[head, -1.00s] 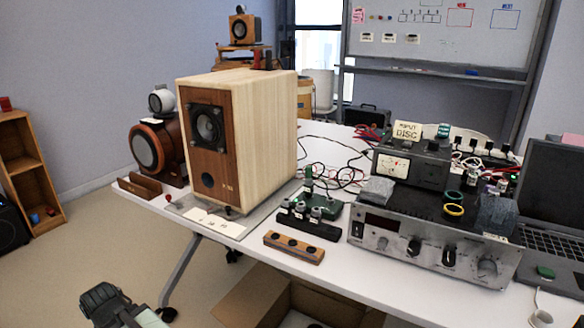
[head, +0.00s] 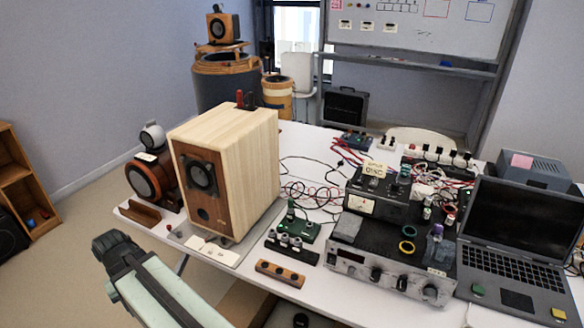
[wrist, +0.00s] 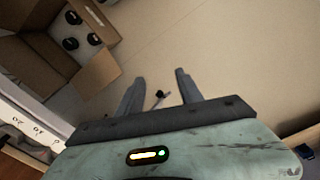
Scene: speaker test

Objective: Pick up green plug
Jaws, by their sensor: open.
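In the head view a small upright green piece (head: 291,211) stands on the table beside a green board (head: 308,231), behind a black block with several knobs. A small green item (head: 478,289) lies at the laptop's front left. I cannot tell which of these is the green plug. My gripper (head: 108,243) is at the lower left, in front of the table and well away from both. In the wrist view my gripper (wrist: 158,76) has its two fingers apart, with nothing between them but floor and a small dark thing beyond.
A large wooden speaker (head: 225,165) stands on the table's left part. A wooden strip with dark holes (head: 280,273) lies near the front edge. A silver amplifier (head: 385,270) and a laptop (head: 515,240) fill the right. An open cardboard box (wrist: 40,70) holds several dark round things.

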